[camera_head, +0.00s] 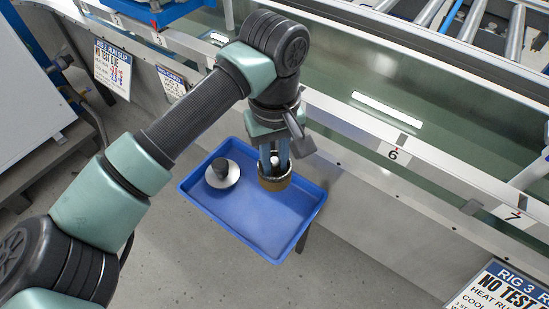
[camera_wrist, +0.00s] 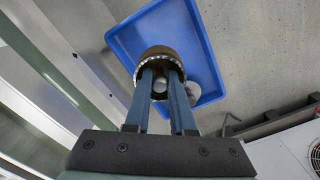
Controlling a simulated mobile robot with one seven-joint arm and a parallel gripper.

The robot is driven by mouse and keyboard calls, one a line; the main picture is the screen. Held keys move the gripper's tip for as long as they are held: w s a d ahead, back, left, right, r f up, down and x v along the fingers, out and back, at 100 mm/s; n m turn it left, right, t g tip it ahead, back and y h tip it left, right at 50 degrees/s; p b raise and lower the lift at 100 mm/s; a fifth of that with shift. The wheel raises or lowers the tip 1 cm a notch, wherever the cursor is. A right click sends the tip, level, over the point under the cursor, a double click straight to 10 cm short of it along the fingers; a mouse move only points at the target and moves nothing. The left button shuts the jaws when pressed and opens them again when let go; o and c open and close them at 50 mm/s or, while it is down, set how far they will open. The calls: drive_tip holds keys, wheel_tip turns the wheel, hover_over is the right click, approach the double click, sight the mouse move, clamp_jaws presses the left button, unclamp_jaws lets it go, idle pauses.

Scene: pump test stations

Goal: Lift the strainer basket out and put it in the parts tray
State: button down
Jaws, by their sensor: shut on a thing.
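The strainer basket (camera_head: 275,179) is a short brownish cylinder. My gripper (camera_head: 273,160) points down and is shut on it. In the wrist view the basket (camera_wrist: 159,57) shows a pale toothed rim, with the blue fingers of my gripper (camera_wrist: 160,78) reaching into it and a light knob between them. The parts tray (camera_head: 250,239) is blue and shallow, and the basket is over its upper right part. I cannot tell whether the basket touches the tray floor. The tray also shows in the wrist view (camera_wrist: 127,42).
A white disc (camera_head: 233,177) with a dark rounded cap (camera_head: 220,168) lies in the tray's left part. The tray's front and middle are bare. A long metal trough edge (camera_head: 370,150) with numbered marks runs behind the tray. A rig sign (camera_head: 495,290) stands at lower right.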

wheel_tip(320, 180, down, 16)
drive_tip(key=b, duration=1)
drive_tip(key=shift+r, duration=0.1)
drive_tip(key=c, duration=1)
unclamp_jaws()
drive_tip(key=shift+c, duration=0.2)
drive_tip(key=shift+r, duration=0.1)
wheel_tip(320, 180, up, 7)
drive_tip(key=p, duration=0.5)
drive_tip(key=shift+r, duration=0.15)
